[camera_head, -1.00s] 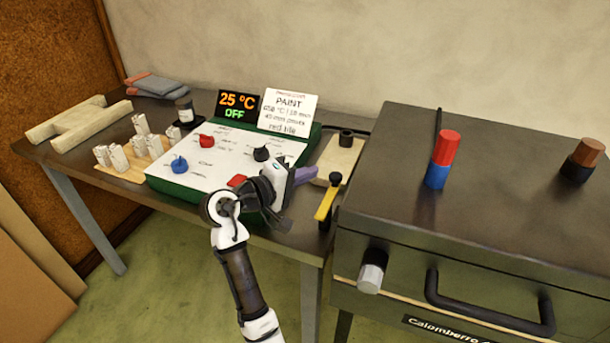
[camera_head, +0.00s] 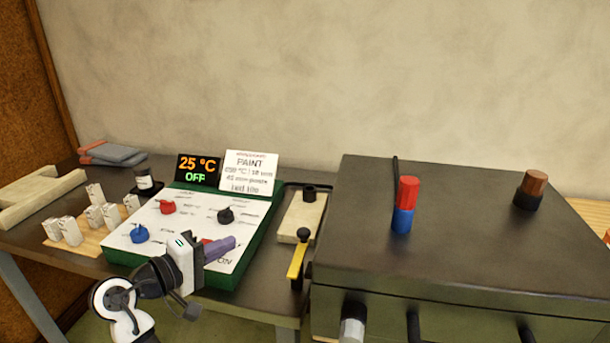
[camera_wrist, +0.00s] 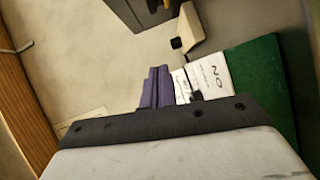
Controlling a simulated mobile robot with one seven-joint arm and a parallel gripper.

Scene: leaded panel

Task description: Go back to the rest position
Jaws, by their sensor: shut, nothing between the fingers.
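My gripper (camera_head: 222,247) is at the lower left of the head view, with its purple fingers shut and empty. It appears in front of the lower right part of the green-edged control panel (camera_head: 262,214). The height of the fingers above the panel is hard to tell. The fingers also show in the wrist view (camera_wrist: 154,87), close together, beside the panel's white face with the letters "ON" and its green edge (camera_wrist: 262,75). A red button on the panel is mostly hidden behind the gripper.
A dark kiln-like box (camera_head: 470,235) with a red-and-blue knob (camera_head: 405,205) stands to the right. A yellow-handled lever (camera_head: 297,262) sits between panel and box. White blocks (camera_head: 95,215) and a small jar (camera_head: 143,178) stand left of the panel. The wall above is clear.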

